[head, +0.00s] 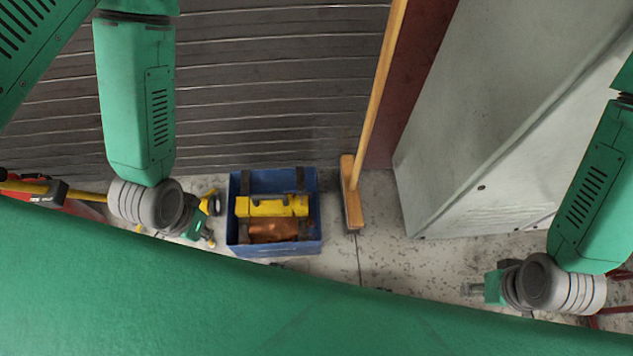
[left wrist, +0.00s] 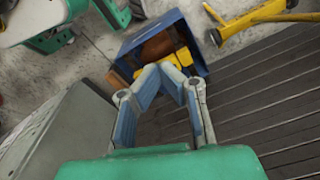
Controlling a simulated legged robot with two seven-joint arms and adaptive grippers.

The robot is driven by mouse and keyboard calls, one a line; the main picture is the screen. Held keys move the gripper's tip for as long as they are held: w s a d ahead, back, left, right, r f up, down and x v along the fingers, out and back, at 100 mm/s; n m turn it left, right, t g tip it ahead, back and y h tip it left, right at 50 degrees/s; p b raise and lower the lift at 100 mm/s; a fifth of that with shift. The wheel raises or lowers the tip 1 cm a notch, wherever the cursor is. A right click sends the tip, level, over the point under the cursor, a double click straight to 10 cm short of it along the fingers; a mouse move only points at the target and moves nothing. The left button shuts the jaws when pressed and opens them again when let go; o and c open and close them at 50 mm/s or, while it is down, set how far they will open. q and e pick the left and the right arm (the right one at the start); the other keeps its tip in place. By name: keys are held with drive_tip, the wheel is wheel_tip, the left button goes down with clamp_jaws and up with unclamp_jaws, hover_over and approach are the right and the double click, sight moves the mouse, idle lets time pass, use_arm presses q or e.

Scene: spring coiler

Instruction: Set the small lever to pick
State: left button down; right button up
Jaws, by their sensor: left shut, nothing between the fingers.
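No small lever can be made out in either view. My left gripper (head: 200,218) hangs at the left in the head view, just left of a blue crate (head: 280,249). In the left wrist view the fingers of the left gripper (left wrist: 167,72) lean together in front of the blue crate (left wrist: 193,36), with nothing seen between them. My right gripper (head: 474,289) is at the lower right in the head view. It is small and its fingers cannot be made out well.
The crate holds a yellow item (head: 272,206) and a copper-brown item (head: 272,231). A broom (head: 352,195) leans right of it. A grey cabinet (head: 500,120) stands at the right. Speckled floor (head: 385,255) is free between broom and right gripper. A slatted wall (head: 280,90) is behind.

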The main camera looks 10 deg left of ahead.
use_arm(q)
wheel_tip(320, 180, down, 3)
drive_tip(key=w+d+m+b, duration=0.1)
drive_tip(key=w+d, duration=0.1)
drive_tip(key=w, duration=0.1)
drive_tip(key=m+t+h+b, duration=0.25)
drive_tip(key=m+b, duration=0.35)
drive_tip(key=b, duration=0.5)
hover_over(301, 195)
drive_tip(key=w, duration=0.4)
wheel_tip(301, 195, down, 16)
drive_tip(key=shift+d, duration=1.05)
drive_tip(key=b+x, duration=0.6)
drive_tip(key=x, duration=0.4)
drive_tip(key=shift+m+g, duration=0.3)
drive_tip(key=shift+g, duration=0.05)
drive_tip(key=shift+s+a+r, duration=0.1)
drive_tip(key=shift+s+a, duration=1.4)
drive_tip(key=shift+s, duration=0.25)
use_arm(e)
wheel_tip(301, 195, down, 18)
